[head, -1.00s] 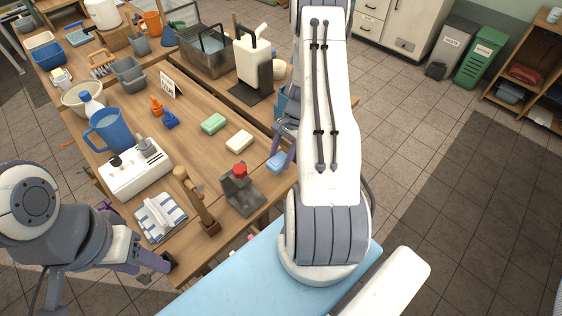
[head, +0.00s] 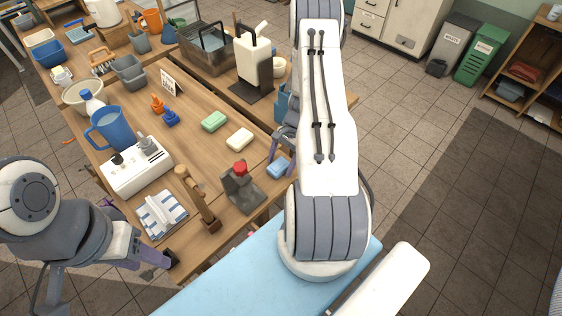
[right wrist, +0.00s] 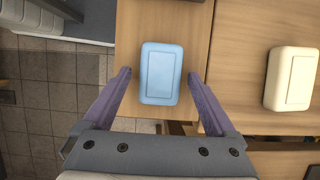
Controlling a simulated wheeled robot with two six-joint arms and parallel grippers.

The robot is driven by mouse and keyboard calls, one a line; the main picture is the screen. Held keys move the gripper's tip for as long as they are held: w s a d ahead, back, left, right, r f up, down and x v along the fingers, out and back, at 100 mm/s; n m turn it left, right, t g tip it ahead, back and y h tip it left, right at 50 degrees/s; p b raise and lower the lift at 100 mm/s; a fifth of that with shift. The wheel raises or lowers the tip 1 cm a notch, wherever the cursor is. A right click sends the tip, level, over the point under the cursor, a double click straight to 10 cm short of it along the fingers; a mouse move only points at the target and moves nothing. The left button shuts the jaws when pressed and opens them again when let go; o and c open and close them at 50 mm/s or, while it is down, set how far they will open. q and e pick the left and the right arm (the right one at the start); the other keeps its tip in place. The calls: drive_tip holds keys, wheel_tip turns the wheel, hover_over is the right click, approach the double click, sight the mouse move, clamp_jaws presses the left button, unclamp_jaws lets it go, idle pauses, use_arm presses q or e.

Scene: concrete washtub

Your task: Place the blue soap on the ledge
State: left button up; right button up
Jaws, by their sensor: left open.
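The blue soap (head: 278,168) lies on wood near the table's right edge, beside my right arm. In the right wrist view the blue soap (right wrist: 160,73) sits between the two purple fingers of my right gripper (right wrist: 160,78). The fingers stand apart, with a gap on each side of the soap. I cannot tell how high they are above the wood. My right arm partly hides this gripper in the head view (head: 281,153). My left gripper (head: 174,264) is open and away from the soap, by the table's near corner. I cannot tell which surface is the ledge.
A white soap (head: 239,139) and a green soap (head: 214,121) lie left of the blue one. A grey stand with a red knob (head: 240,169) is close by. A white dispenser (head: 253,62) and a metal basin (head: 207,50) are further back.

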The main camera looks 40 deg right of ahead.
drive_tip(key=shift+r, duration=0.15)
drive_tip(key=b+v, duration=0.2)
drive_tip(key=v, duration=1)
drive_tip(key=shift+b, duration=0.3)
